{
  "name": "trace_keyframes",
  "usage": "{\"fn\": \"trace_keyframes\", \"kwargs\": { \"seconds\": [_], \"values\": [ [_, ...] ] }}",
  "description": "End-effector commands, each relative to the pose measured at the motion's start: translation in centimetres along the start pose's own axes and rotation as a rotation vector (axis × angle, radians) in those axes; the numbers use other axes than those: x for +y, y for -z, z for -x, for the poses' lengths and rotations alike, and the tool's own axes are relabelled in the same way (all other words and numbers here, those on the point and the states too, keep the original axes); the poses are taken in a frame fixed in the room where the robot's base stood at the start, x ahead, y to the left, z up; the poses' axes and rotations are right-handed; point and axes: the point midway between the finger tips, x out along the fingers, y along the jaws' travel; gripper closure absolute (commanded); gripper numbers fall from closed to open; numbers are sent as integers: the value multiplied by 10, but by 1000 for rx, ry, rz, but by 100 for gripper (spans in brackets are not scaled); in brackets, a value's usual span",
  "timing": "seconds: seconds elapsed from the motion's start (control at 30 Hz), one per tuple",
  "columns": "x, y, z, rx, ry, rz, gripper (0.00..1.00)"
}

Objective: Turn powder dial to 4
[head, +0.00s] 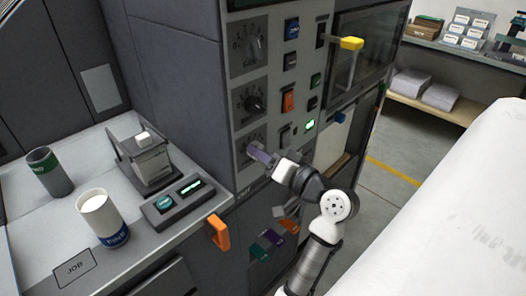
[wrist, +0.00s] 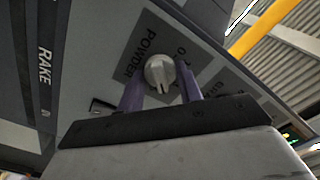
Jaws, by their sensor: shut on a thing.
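A 0 mark shows near the knob in the wrist view; the other numbers are hidden or too small, so the setting cannot be read.
Switches (head: 289,102) and a yellow handle (head: 351,43) are to the right.

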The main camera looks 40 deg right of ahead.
Motion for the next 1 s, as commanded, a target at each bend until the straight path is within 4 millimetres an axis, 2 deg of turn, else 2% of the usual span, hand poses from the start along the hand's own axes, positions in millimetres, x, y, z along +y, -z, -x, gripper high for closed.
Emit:
{"fn": "trace_keyframes", "kwargs": {
  "seconds": [0.43, 0.47, 0.6, 0.87, 1.0],
  "values": [
    [1, 0, 0, 0, -1, -9, 87],
    [1, 0, 0, 0, -1, -9, 61],
    [1, 0, 0, 0, -1, -8, 43],
    [0, 0, 0, 0, 0, -8, 43],
    [1, 0, 9, 2, -1, -7, 43]
  ]
}}
